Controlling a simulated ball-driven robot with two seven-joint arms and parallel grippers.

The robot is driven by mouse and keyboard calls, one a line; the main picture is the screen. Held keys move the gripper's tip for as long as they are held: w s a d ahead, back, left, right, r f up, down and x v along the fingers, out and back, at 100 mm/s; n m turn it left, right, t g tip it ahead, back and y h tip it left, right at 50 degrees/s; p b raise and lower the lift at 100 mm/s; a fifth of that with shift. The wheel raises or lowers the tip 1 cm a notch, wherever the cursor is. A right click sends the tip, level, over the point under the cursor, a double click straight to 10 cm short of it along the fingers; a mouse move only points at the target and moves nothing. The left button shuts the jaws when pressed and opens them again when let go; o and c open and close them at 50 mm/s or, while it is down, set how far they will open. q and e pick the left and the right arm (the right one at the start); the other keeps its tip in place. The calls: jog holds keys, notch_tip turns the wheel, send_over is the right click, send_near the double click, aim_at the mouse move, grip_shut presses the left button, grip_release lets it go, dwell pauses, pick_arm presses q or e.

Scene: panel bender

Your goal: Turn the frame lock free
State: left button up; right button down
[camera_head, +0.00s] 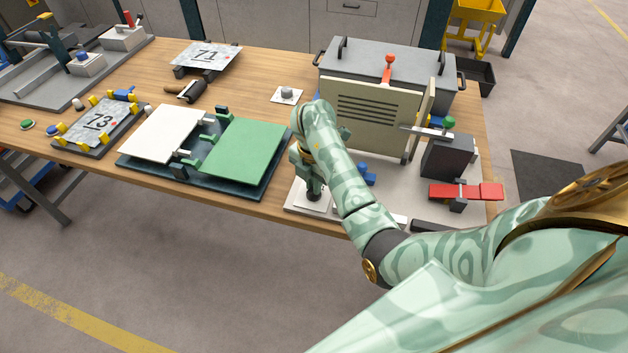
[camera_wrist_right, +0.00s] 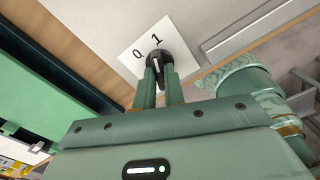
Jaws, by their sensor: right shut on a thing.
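The frame lock appears as a round black knob (camera_wrist_right: 158,60) on a white plate (camera_wrist_right: 130,52) marked 0 and 1. A pale line on the knob points toward the 1 side. My right gripper (camera_wrist_right: 159,78) is shut on the knob, fingers on either side of it. In the head view my right gripper (camera_head: 310,178) reaches down over the knob (camera_head: 313,194) at the table's front edge, and my arm hides part of the plate (camera_head: 296,197). My left gripper is in neither view.
Just left is a dark fixture (camera_head: 225,187) with a white panel (camera_head: 162,133) and a green panel (camera_head: 243,150). Behind my forearm stands a beige panel (camera_head: 372,108) with slots. A dark block (camera_head: 446,157) and a red clamp (camera_head: 466,191) are at the right.

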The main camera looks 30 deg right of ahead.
jog(key=n+p, duration=0.2)
jog(key=n, duration=0.3)
jog(key=shift+r+p, duration=0.1)
jog(key=shift+p, duration=0.25)
jog(key=n+p, duration=0.2)
jog(key=n, duration=0.3)
jog(key=shift+n, duration=0.4)
jog(key=c, duration=1.5)
grip_release()
notch_tip(320, 180, up, 16)
jog(key=p, duration=0.7)
